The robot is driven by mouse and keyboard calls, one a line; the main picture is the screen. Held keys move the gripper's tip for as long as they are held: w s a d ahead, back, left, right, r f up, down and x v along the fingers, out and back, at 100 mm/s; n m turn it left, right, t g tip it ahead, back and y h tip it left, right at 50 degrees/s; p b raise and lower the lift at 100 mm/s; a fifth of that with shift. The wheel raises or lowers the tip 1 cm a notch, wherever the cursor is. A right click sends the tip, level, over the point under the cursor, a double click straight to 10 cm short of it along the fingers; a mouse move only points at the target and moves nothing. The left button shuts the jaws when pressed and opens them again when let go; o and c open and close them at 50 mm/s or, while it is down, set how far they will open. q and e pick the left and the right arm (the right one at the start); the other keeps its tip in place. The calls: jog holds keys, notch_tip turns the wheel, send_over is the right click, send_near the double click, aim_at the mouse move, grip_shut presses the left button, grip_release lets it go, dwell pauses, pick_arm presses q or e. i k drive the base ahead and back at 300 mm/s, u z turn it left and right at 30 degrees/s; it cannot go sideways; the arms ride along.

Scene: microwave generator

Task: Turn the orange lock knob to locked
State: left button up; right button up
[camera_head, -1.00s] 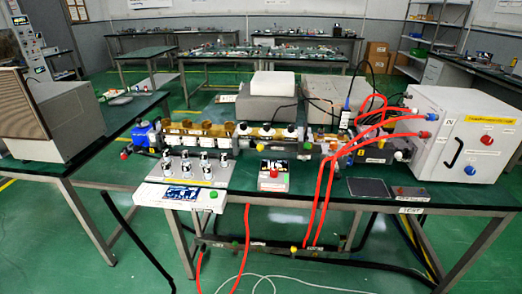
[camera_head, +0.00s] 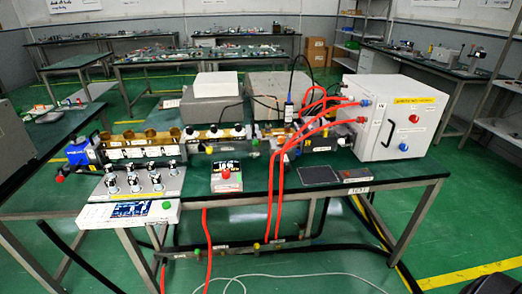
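I cannot make out for sure which part is the orange lock knob. A red knob (camera_head: 414,118) sits on the front of a white cabinet (camera_head: 380,105) at the right of the bench, with a blue knob (camera_head: 404,147) below it. A small box with a screen has a red knob or button (camera_head: 226,174) at the bench's front middle. Another small red knob (camera_head: 59,178) shows at the left end of the apparatus. Any lock marking is too small to read. Neither of my grippers is in view.
The bench (camera_head: 240,200) carries a row of brass and white parts, a control panel with several knobs (camera_head: 133,182), and red hoses (camera_head: 283,165) running to the cabinet. Pipes and black hoses lie below it. Green floor (camera_head: 470,220) is free at the right.

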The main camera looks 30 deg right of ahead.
aim_at(282, 139)
jog(key=z, duration=2.35)
jog(key=i, duration=1.6)
jog(key=u, duration=0.6)
